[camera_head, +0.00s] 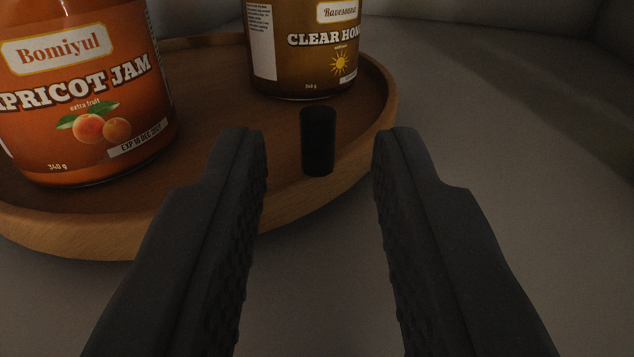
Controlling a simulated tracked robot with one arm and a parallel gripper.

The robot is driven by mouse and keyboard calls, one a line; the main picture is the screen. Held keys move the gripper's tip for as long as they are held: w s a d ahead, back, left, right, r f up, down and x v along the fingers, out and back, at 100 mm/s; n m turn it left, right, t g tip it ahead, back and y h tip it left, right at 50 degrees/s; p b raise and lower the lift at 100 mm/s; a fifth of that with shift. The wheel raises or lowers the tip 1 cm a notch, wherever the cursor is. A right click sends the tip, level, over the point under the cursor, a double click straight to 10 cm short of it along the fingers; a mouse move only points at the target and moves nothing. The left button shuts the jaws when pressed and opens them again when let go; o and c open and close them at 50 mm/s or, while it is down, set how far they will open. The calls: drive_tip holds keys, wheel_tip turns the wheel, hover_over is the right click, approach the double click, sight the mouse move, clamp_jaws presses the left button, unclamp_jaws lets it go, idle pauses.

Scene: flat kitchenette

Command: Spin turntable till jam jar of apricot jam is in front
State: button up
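A round wooden turntable (90,238) with a raised rim fills the left and middle of the view. The apricot jam jar (75,150), with an orange label, stands on it at the left, near the front rim. A jar of clear honey (300,75) stands on it further back, right of the jam. A short black peg (318,142) stands upright at the right part of the rim. My gripper (318,150) is open, with one finger on each side of the peg in the picture. The peg appears between and beyond the fingertips; I see no contact.
The grey surface (500,130) right of the turntable is clear. A pale wall or raised edge (480,10) runs along the back. The tops of both jars are cut off by the frame.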

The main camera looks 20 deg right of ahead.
drive_tip(key=b+v, duration=0.1)
drive_tip(key=v, duration=0.8)
